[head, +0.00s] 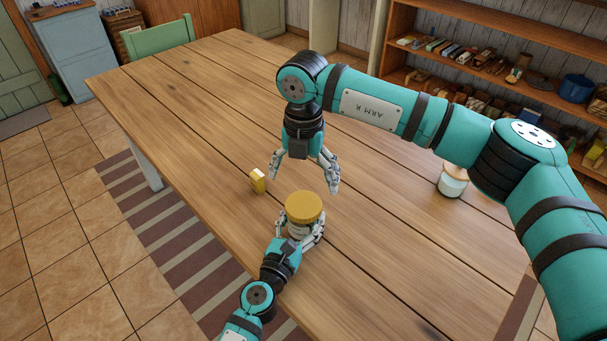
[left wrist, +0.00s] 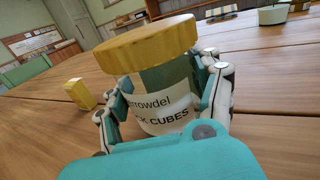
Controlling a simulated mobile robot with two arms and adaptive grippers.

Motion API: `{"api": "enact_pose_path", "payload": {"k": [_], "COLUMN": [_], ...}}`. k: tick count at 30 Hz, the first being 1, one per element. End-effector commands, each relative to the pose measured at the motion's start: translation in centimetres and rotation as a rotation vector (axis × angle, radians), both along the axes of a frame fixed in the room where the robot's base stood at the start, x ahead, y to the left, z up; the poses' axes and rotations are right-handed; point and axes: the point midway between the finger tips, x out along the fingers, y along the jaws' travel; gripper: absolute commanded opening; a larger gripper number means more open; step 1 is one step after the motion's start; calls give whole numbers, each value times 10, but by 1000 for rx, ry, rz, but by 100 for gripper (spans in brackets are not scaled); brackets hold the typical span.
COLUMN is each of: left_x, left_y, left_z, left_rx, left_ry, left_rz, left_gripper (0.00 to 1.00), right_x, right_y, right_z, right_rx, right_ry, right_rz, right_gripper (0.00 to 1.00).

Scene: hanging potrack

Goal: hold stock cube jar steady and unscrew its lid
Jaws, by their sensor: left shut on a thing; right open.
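The stock cube jar (left wrist: 166,103) stands upright on the wooden table, with a label reading "CUBES" in the left wrist view. Its wide yellow lid (head: 303,207) sits on top of it; the lid also shows in the left wrist view (left wrist: 148,43). My left gripper (head: 304,236) is shut around the jar's body below the lid, one finger on each side. My right gripper (head: 305,182) is open and empty, pointing down above the table, behind the lid in the head view and apart from it. The lid hides most of the jar in the head view.
A small yellow box (head: 258,181) stands left of the jar. A pale jar (head: 453,183) stands at the table's right, near my right arm. Shelves (head: 480,40) with many goods and a green chair (head: 158,38) stand behind. The table's (head: 205,85) far left is clear.

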Motion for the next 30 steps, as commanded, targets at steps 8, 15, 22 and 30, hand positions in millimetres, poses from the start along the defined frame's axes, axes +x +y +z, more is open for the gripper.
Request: {"api": "enact_pose_path", "payload": {"k": [8, 15, 22, 30], "left_x": [0, 0, 0, 0], "left_y": [0, 0, 0, 0], "left_z": [0, 0, -1, 0], "left_rx": [0, 0, 0, 0], "left_ry": [1, 1, 1, 1], "left_rz": [0, 0, 0, 0], "left_gripper": [0, 0, 0, 0], "right_x": [0, 0, 0, -1], "right_y": [0, 0, 0, 0], "right_z": [0, 0, -2, -36], "right_rx": [0, 0, 0, -4], "right_ry": [1, 1, 0, 2], "right_rz": [-682, -1145, -1328, -1342], "right_gripper": [100, 100, 100, 100]}}
